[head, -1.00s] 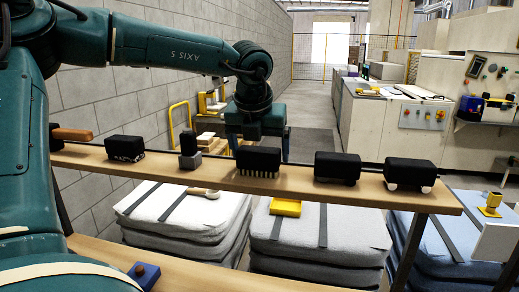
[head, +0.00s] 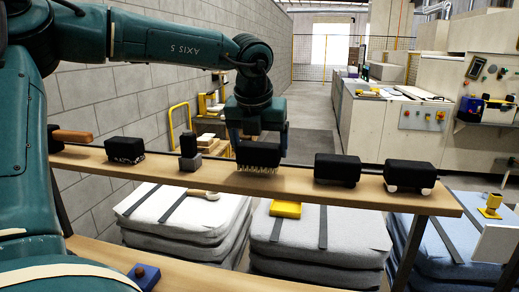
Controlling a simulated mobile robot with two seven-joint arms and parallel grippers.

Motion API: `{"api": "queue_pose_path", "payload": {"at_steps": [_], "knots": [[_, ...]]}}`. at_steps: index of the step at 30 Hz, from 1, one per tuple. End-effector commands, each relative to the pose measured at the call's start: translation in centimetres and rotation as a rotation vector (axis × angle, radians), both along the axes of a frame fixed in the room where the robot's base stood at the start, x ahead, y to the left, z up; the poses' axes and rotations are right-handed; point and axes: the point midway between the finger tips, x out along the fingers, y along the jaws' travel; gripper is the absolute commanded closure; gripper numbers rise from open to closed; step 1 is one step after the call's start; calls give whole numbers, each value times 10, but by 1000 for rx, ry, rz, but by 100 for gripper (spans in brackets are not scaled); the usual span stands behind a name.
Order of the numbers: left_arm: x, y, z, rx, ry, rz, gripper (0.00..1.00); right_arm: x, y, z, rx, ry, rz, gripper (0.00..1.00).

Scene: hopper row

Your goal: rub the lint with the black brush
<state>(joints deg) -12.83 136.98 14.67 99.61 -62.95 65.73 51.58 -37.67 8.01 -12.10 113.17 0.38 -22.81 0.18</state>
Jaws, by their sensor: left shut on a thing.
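A black brush (head: 258,154) with pale bristles along its underside is at the middle of the wooden shelf. My left gripper (head: 259,135) reaches it from behind and above and is shut on it. The brush looks slightly raised, with its bristle tips close to the shelf board; I cannot tell whether they touch. Other black blocks stand on the same shelf, one with white marks on its lower front (head: 125,150). I cannot make out which thing is the lint. My right gripper is not in view.
The narrow shelf (head: 215,180) also holds a black block (head: 337,169), a black block with white feet (head: 409,178), a small grey-and-black piece (head: 189,150) and an orange-brown piece (head: 72,135). Strapped white bales (head: 345,235) lie below. A yellow tray (head: 285,208) rests on one bale.

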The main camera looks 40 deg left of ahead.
Motion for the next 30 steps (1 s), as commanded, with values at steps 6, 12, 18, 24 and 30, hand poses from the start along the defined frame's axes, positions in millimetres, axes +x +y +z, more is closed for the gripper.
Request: {"api": "queue_pose_path", "payload": {"at_steps": [6, 12, 18, 24, 30], "knots": [[0, 0, 19, 0, -3, 1, 44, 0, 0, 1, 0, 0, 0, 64], [0, 0, 35, 0, -3, 1, 44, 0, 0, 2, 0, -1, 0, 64], [0, 0, 45, -1, -3, 1, 44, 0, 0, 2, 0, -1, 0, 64], [0, 0, 46, -1, -2, 0, 44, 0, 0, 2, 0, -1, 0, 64], [0, 1, 46, -1, -2, -1, 44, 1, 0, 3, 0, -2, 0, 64]]}}
